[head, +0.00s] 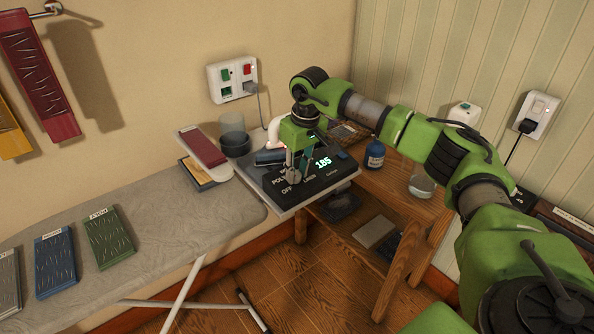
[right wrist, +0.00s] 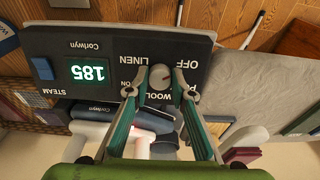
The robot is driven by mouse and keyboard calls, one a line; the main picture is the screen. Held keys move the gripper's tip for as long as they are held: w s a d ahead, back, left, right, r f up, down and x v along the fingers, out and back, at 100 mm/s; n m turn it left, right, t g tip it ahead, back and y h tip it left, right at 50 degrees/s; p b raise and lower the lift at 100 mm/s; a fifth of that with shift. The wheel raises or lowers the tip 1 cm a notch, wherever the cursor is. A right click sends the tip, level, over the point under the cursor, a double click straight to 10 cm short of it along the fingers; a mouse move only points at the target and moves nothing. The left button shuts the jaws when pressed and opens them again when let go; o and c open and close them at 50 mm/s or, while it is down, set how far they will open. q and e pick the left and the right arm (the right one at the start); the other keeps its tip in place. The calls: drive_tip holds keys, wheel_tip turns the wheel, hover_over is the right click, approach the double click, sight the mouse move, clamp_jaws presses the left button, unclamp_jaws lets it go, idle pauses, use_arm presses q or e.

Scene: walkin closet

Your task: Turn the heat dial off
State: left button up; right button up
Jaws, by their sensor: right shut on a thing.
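The heat dial (right wrist: 160,76) is a round grey knob on a dark panel (right wrist: 35,45) marked OFF, LINEN, WOOL and other settings partly covered. A small red mark on the dial sits toward the lower right in the right wrist view, on the side away from LINEN. The panel's display (right wrist: 88,72) reads 185. My right gripper (right wrist: 160,80) is shut on the dial, one finger on each side. In the head view the gripper (head: 296,168) reaches down to the panel (head: 335,178) and mostly hides the dial. My left gripper is out of view.
The panel stands at the right end of a grey ironing board (head: 175,225). A wall socket (head: 232,80) is behind it. A wooden stand (head: 395,195) with a blue bottle (head: 374,154) is to the right.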

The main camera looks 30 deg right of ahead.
drive_tip(key=o, duration=1.1)
drive_tip(key=shift+r, duration=0.1)
drive_tip(key=r, duration=0.4)
drive_tip(key=s+r, duration=0.1)
drive_tip(key=r, duration=0.2)
drive_tip(key=s+r, duration=0.1)
drive_tip(key=r, duration=0.3)
drive_tip(key=shift+r, duration=0.35)
